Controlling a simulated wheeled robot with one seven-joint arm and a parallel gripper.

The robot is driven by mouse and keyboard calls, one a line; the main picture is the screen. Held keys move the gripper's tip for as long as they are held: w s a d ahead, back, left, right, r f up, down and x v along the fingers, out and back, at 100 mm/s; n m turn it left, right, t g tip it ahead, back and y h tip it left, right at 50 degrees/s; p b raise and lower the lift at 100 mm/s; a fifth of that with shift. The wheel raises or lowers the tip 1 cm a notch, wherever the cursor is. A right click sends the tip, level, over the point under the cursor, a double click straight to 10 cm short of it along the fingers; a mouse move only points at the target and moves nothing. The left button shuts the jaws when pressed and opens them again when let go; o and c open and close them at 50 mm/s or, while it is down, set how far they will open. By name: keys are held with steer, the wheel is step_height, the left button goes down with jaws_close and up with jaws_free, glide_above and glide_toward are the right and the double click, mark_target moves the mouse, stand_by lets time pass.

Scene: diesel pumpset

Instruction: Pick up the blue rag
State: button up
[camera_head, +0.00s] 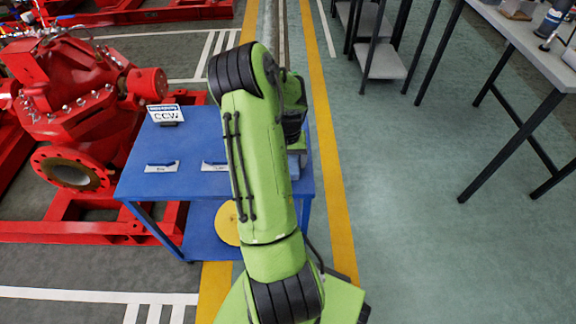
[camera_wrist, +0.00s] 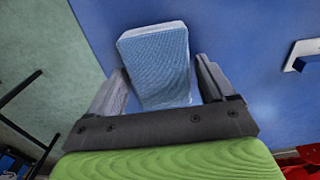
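The blue rag (camera_wrist: 158,55) is a light blue, folded, block-like cloth on the blue table top, seen in the upper middle of the wrist view. My gripper (camera_wrist: 161,68) is open, with one grey finger on each side of the rag's near part. Narrow gaps seem to show between the fingers and the cloth, so I see no firm hold. The rag's far end extends beyond the fingertips. In the head view my green arm covers most of the gripper and the rag area at the right side of the blue table (camera_head: 187,133).
A white sign (camera_head: 166,114) and small labelled holders (camera_head: 161,167) stand on the table's left part. A yellow round object (camera_head: 228,223) is on the lower shelf. A red pump (camera_head: 75,100) is close on the left. Open green floor (camera_head: 415,200) lies right; a grey workbench (camera_head: 535,50) stands beyond.

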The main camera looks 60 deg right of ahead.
steer(key=c, duration=0.8)
steer(key=shift+o, duration=0.2)
step_height(320, 180, up, 10)
steer(key=p, duration=0.3)
